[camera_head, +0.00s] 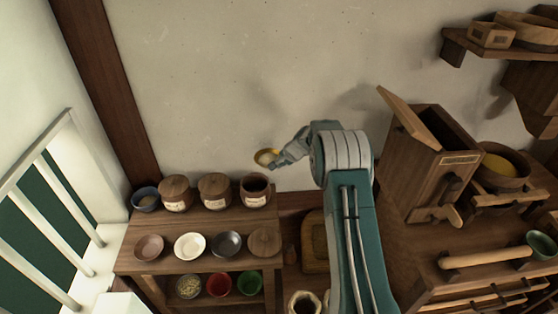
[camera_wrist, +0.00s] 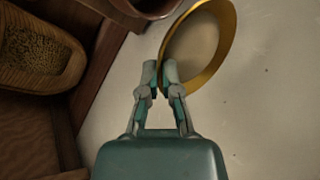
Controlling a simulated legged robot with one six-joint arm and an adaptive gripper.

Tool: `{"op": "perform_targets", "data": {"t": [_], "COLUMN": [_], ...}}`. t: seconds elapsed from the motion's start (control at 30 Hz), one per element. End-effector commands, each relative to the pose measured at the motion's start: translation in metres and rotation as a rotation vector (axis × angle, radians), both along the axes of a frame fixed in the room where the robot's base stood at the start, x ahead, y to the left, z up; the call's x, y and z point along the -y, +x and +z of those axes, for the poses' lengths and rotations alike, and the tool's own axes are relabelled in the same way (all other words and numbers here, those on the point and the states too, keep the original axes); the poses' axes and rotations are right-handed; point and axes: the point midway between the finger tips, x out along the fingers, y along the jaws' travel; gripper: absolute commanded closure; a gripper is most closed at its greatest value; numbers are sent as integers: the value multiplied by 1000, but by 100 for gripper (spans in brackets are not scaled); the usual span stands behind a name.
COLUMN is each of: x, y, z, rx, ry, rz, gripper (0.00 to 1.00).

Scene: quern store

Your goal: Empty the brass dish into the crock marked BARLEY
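The brass dish (camera_head: 263,157) is held off the shelf against the pale wall, up and right of the open crock. My gripper (camera_head: 279,160) is shut on its rim. In the wrist view the fingertips (camera_wrist: 158,72) pinch the near-left edge of the dish (camera_wrist: 222,68), which looks tilted; I cannot tell what is in it. Three labelled brown crocks stand in the shelf's back row: a left one (camera_head: 175,194) and a middle one (camera_head: 214,191) with lids on, and a right one (camera_head: 255,191) open. Their label words are too small to read.
A round wooden lid (camera_head: 264,241) lies on the shelf (camera_head: 200,268) before the open crock. A blue bowl (camera_head: 145,199) and several small bowls share the shelf. A wooden mill box (camera_head: 425,165) stands right of my arm. The wall area around the dish is clear.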

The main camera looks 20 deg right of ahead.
Motion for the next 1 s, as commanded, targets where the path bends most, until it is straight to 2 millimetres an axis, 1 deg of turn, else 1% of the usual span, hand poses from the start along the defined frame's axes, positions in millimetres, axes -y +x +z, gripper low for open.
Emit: {"op": "perform_targets", "data": {"t": [0.63, 0.7, 0.83, 1.0], "x": [0, -4, -5, -2], "y": [0, 0, -1, -1], "z": [-39, -32, -25, -29], "rx": [-1, 14, 32, 25], "ry": [-1, -63, -167, -147], "rz": [0, 2, 4, -3], "gripper": [100, 100, 100, 100]}}
